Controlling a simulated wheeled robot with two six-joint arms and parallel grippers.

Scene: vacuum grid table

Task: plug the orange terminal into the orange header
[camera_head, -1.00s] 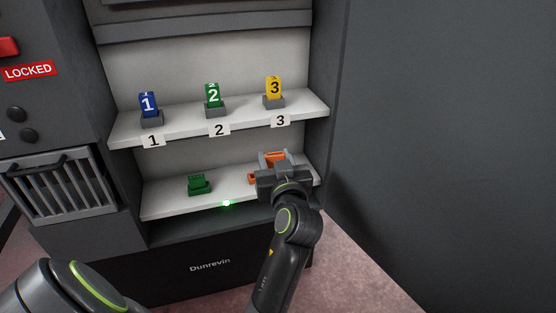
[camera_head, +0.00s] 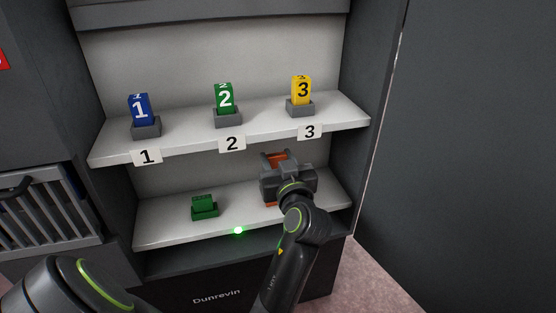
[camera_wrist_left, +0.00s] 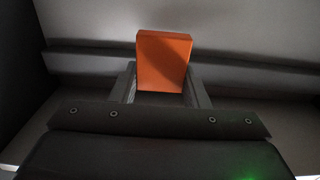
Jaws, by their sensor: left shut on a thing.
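My left gripper (camera_head: 275,158) is over the right part of the lower shelf, shut on the orange terminal (camera_head: 278,157). In the left wrist view the terminal (camera_wrist_left: 162,62) is an orange block standing between the two fingers (camera_wrist_left: 160,85). A small orange patch (camera_head: 271,205) shows below the gripper body at the shelf surface; it appears to be the orange header, mostly hidden by my gripper. I cannot tell whether the terminal touches or sits in it. My right gripper is not in view.
A green header (camera_head: 204,207) sits left on the lower shelf (camera_head: 160,228). Above, the upper shelf (camera_head: 185,143) holds blue 1 (camera_head: 139,109), green 2 (camera_head: 223,98) and yellow 3 (camera_head: 301,90) blocks in grey holders. A green light (camera_head: 238,230) glows at the shelf's front edge.

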